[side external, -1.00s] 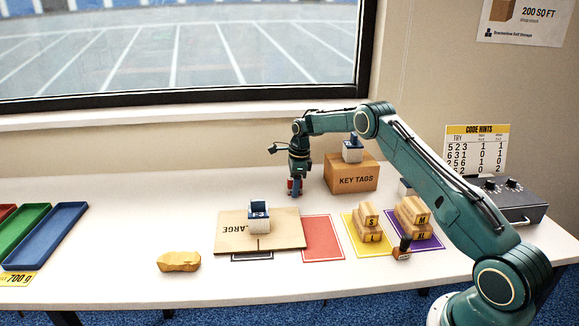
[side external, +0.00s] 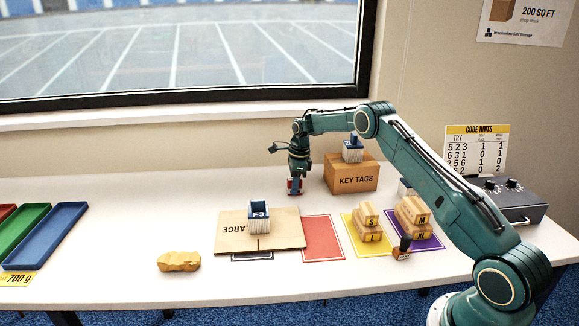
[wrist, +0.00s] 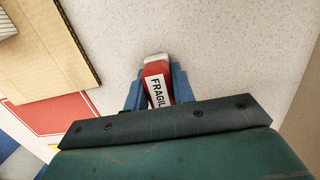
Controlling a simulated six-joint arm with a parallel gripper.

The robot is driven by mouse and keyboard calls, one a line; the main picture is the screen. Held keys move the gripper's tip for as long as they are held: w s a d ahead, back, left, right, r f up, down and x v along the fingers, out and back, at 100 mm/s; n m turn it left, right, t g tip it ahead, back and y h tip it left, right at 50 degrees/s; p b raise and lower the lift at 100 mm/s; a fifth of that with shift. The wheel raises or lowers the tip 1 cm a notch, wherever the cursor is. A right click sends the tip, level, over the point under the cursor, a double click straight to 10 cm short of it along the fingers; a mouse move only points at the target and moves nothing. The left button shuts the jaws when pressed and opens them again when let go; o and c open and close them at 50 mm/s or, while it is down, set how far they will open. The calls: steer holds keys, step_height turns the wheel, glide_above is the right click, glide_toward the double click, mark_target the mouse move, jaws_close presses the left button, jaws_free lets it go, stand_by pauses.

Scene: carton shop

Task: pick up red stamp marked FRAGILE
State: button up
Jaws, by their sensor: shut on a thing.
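The red stamp (wrist: 155,72) with a white label reading "FRAGIL" shows in the wrist view, between the blue fingers of my gripper (wrist: 153,88). The rest of its label is hidden by my gripper. In the side view the red stamp (side external: 295,187) is a small red patch at the tips of my gripper (side external: 295,183), left of the KEY TAGS box. My gripper points down and is shut on the stamp. I cannot tell whether the stamp's base touches the table.
The KEY TAGS box (side external: 351,180) stands close on the right with a blue-and-white item (side external: 353,150) on top. A flat cardboard piece (side external: 285,229) and a red mat (side external: 323,239) lie in front. The table left of my gripper is clear.

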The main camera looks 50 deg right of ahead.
step_height(320, 180, up, 10)
stand_by(0.6)
stand_by(0.4)
